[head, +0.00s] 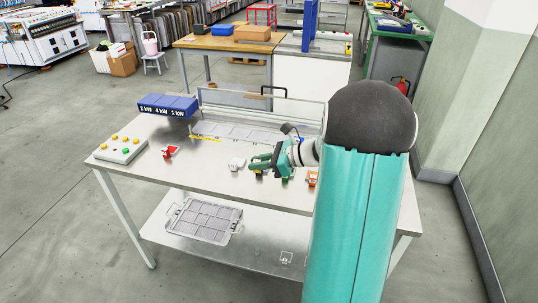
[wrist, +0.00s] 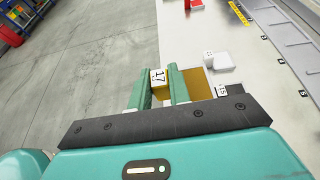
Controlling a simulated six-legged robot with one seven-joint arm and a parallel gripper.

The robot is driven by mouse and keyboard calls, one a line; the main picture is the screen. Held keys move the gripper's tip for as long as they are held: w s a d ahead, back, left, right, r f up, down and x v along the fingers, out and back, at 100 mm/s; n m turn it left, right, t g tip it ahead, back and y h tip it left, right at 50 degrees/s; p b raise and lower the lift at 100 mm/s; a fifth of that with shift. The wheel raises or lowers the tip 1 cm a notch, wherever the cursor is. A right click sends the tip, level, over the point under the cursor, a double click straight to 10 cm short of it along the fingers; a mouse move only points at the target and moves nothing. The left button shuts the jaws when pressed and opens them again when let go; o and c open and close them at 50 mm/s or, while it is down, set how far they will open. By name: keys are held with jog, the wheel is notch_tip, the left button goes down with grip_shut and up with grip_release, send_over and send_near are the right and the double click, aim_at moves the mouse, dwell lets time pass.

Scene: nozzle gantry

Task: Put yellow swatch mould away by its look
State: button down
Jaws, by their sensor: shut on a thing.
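My gripper (head: 262,165) is over the front part of the metal bench in the head view. In the wrist view, my gripper (wrist: 158,88) is shut on the yellow swatch mould (wrist: 158,77), which sits between the two green fingers. A long rack of grey compartments (head: 235,132) runs along the back of the bench. It also shows in the wrist view (wrist: 282,32).
A white mould (head: 236,163) stands left of my gripper, a red one (head: 170,151) farther left and an orange one (head: 312,179) to the right. A compartment tray (head: 205,220) lies on the lower shelf.

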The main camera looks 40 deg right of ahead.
jog(key=w+a+f+n+g+y, duration=0.1)
jog(key=a+f, duration=0.7)
jog(key=a, duration=0.3)
jog(key=w+a+f+n+g+y, duration=0.1)
jog(key=w+a+f, duration=0.1)
jog(key=a+f, duration=0.5)
jog(key=a, duration=0.4)
jog(key=shift+a+f+n+g, duration=0.2)
jog(key=shift+f+n+g, duration=0.1)
jog(key=shift+f+n, duration=0.1)
